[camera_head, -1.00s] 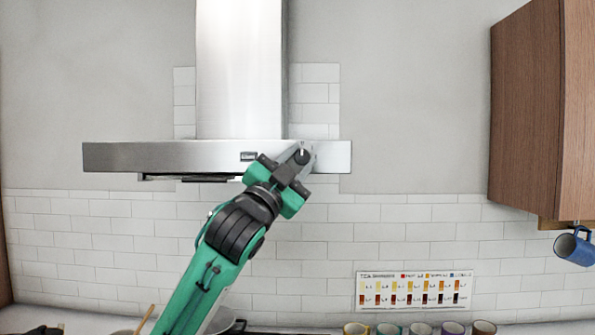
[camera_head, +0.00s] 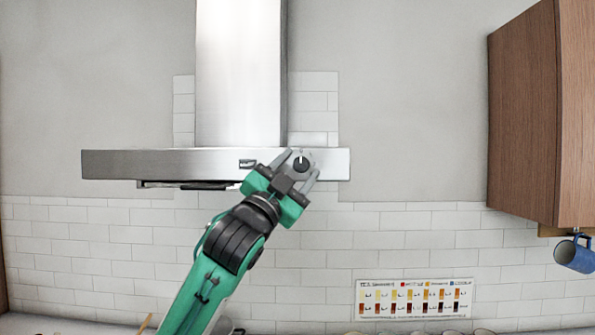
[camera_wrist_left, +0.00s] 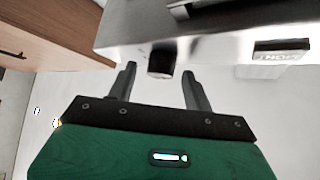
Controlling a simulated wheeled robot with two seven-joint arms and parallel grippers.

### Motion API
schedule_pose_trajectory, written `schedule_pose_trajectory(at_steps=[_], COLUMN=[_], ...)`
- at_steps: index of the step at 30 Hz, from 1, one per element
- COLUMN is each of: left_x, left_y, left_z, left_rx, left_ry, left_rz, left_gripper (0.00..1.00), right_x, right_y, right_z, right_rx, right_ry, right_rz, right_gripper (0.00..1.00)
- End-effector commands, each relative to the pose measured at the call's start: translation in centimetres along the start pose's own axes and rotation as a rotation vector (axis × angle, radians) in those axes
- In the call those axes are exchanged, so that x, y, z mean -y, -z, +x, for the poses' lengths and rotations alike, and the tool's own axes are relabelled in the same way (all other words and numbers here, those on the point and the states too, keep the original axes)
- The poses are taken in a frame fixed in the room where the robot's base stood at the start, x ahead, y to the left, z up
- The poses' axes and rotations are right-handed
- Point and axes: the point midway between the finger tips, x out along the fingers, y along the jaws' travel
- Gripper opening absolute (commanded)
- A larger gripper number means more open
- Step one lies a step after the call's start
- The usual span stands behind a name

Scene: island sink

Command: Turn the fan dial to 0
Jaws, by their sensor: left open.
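The fan dial (camera_head: 301,164) is a dark round knob on the front of the steel range hood (camera_head: 130,164), near its right end. A pale mark on it points about straight up. My left gripper (camera_head: 298,168) is open in front of the dial, with one finger to its upper left and one to its lower right. In the left wrist view the dial (camera_wrist_left: 162,60) sits between and just beyond the spread fingertips of my left gripper (camera_wrist_left: 159,72). I cannot tell whether a finger touches it. My right gripper is not in view.
A wooden cabinet (camera_head: 535,115) hangs at the right, with a blue mug (camera_head: 574,253) beneath it. A colour chart (camera_head: 413,298) is on the tiled wall below. The wall between hood and cabinet is clear.

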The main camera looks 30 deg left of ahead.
Motion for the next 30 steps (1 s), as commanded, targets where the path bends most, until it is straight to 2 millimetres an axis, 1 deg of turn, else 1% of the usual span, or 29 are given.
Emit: schedule_pose_trajectory(at_steps=[5,12,15,18,21,24,30], left_x=[-0.4,-0.5,-0.4,-0.3,-0.2,-0.2,-0.1], left_y=[-0.3,-0.4,-0.4,-0.3,-0.2,-0.1,0.0], left_z=[-3.0,-8.6,-10.6,-12.0,-12.9,-13.4,-13.5], left_rx=[-0.001,-0.001,0.001,0.000,0.001,0.000,0.000], left_ry=[-0.001,-0.001,-0.001,-0.002,-0.001,-0.002,-0.002], left_rz=[0.004,0.004,0.003,0.002,0.001,0.000,-0.001], left_gripper=[0.51,0.51,0.51,0.51,0.51,0.51,0.51], right_x=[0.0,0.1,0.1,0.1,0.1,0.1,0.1], right_y=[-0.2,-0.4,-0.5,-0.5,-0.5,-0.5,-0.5], right_z=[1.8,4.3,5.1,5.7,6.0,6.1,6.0], right_rx=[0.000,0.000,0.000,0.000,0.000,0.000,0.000], right_ry=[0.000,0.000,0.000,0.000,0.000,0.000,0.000], right_rz=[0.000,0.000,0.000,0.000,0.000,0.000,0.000], right_gripper=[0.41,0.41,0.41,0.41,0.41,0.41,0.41])
